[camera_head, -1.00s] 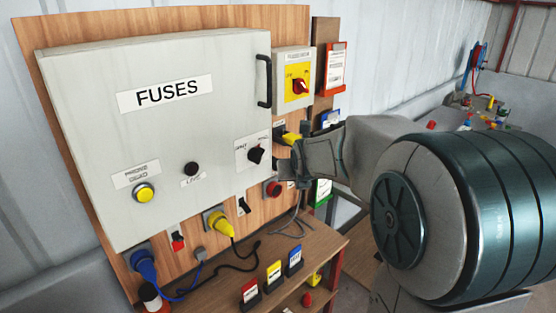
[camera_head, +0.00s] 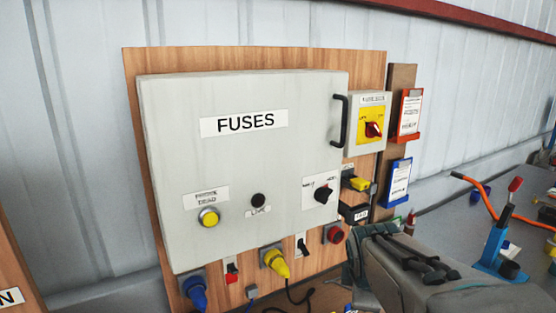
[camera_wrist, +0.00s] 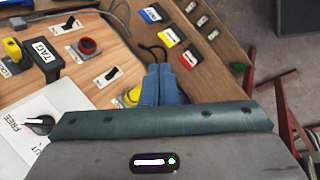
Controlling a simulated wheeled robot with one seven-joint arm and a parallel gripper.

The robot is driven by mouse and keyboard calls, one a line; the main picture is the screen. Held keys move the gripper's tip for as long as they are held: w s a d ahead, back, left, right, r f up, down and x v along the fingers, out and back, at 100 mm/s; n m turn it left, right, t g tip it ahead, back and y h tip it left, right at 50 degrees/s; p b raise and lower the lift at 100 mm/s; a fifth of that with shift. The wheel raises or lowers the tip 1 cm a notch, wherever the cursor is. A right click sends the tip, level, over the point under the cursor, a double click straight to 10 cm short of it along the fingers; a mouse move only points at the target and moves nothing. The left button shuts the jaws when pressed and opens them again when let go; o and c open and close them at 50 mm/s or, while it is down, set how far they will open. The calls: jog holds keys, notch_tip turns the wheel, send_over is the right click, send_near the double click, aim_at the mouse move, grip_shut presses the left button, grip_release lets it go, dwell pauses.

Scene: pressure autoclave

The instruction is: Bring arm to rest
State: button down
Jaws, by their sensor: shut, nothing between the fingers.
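My arm shows at the lower right of the head view, in front of the fuse panel's lower right corner. In the wrist view my gripper (camera_wrist: 160,72) has its two bluish fingers side by side, shut and empty. The fingers appear over the wooden bench edge, near the yellow plug (camera_wrist: 132,95); I cannot tell the gap. In the head view the fingertips are hard to make out. The grey fuse box (camera_head: 240,160), with its FUSES label and black handle (camera_head: 339,122), stands shut on the wooden backboard (camera_head: 140,110).
A yellow isolator with a red knob (camera_head: 373,129) sits right of the box. A red button (camera_head: 334,234) and yellow plug (camera_head: 276,262) are below it. Red (camera_head: 409,113) and blue (camera_head: 397,182) card holders hang further right.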

jog(key=s+a+f+m+g+y+b, duration=0.1)
jog(key=s+f+m, duration=0.1)
jog(key=s+m, duration=0.4)
jog(key=s+f+m+g+y+b, duration=0.1)
jog(key=s+f+m, duration=0.1)
jog(key=s+m, duration=0.4)
jog(key=shift+s+a+f+m, duration=0.3)
jog(key=shift+a+f+m, duration=0.1)
jog(key=shift+m, duration=1.1)
